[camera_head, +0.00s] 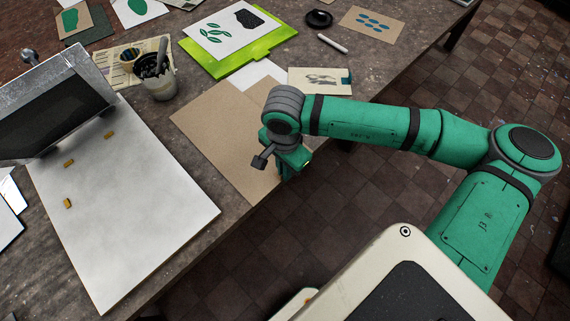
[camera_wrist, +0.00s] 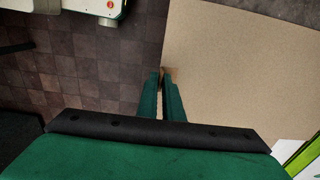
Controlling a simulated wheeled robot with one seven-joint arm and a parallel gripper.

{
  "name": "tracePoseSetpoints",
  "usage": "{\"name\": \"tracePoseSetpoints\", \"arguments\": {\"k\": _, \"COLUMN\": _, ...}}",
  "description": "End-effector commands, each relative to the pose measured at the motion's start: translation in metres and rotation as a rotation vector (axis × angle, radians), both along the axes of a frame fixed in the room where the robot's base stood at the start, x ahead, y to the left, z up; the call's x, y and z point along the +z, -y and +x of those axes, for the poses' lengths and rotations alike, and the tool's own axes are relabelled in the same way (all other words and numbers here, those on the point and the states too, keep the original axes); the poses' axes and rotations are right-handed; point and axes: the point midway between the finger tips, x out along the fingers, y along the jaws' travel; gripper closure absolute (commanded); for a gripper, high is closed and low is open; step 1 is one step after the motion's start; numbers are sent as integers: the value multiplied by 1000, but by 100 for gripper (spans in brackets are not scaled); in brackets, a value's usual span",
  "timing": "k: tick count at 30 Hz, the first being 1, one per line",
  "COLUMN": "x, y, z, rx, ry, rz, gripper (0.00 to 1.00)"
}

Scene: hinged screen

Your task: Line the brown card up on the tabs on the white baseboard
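The brown card (camera_head: 215,125) lies flat on the table right of the baseboard, with one edge at the table's front edge. The white baseboard (camera_head: 130,215) lies at the left, with three small yellow-brown tabs (camera_head: 68,203) on it. My gripper (camera_head: 290,168) is at the card's front edge, partly hidden by my wrist in the head view. In the wrist view my gripper's fingers (camera_wrist: 162,76) are close together at the edge of the card (camera_wrist: 240,70) and look shut on it. The contact itself is small and hard to see.
A metal-framed dark screen (camera_head: 55,105) stands at the baseboard's back edge. A small card with a drawing (camera_head: 320,81) lies behind the brown card. A table strip separates baseboard and card.

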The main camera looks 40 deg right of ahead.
Motion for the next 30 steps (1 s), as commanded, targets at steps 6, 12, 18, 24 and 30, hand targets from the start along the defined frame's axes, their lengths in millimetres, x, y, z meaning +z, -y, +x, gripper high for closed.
{"name": "tracePoseSetpoints", "arguments": {"k": 6, "x": 0, "y": 0, "z": 0, "rx": 0, "ry": 0, "rz": 0, "gripper": 100}}
{"name": "tracePoseSetpoints", "arguments": {"k": 12, "x": 2, "y": 0, "z": 0, "rx": 0, "ry": 0, "rz": 0, "gripper": 100}}
{"name": "tracePoseSetpoints", "arguments": {"k": 18, "x": 10, "y": 0, "z": 0, "rx": 0, "ry": 0, "rz": -1, "gripper": 100}}
{"name": "tracePoseSetpoints", "arguments": {"k": 24, "x": 19, "y": 0, "z": 0, "rx": 0, "ry": 0, "rz": 0, "gripper": 100}}
{"name": "tracePoseSetpoints", "arguments": {"k": 30, "x": 27, "y": 0, "z": 0, "rx": 0, "ry": 0, "rz": 0, "gripper": 100}}
